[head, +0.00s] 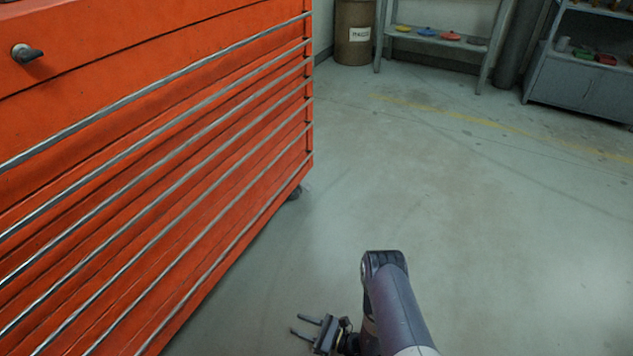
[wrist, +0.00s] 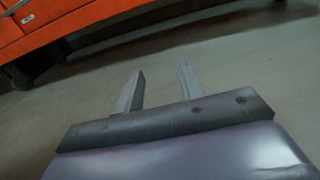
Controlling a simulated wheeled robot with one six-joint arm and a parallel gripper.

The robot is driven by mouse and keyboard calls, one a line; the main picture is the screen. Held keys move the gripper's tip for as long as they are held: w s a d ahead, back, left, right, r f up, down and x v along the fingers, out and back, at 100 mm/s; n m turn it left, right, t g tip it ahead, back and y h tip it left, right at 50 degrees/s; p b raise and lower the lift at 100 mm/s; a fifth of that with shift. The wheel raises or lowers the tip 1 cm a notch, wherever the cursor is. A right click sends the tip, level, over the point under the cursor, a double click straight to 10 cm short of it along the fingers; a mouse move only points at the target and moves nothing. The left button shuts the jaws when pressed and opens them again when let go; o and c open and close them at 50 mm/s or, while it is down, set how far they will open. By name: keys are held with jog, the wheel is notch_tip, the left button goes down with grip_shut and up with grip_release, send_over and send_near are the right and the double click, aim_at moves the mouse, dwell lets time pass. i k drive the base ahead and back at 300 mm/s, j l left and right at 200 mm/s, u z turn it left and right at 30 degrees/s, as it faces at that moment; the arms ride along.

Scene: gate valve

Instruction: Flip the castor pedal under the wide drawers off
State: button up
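The red cabinet with wide drawers (head: 150,170) fills the left of the head view, with long silver drawer pulls. A dark castor (head: 295,193) shows under its far corner; no pedal can be made out on it. In the wrist view the cabinet's lower edge (wrist: 75,22) crosses the top left, with a dark, blurred castor (wrist: 18,77) below it. My gripper (head: 297,324) is low over the floor, right of the cabinet and apart from it. In the wrist view its two fingers (wrist: 160,68) are spread, with only floor between them.
Open grey floor (head: 450,210) lies right of the cabinet. A brown bin (head: 354,33), a low shelf with coloured items (head: 440,38) and a grey cupboard (head: 580,85) stand along the back. A dark knob (head: 27,53) sticks out of the cabinet at the upper left.

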aim_at(307, 187)
jog(key=i+z, duration=0.15)
jog(key=i, duration=1.55)
jog(key=i+j, duration=0.2)
jog(key=i, duration=0.15)
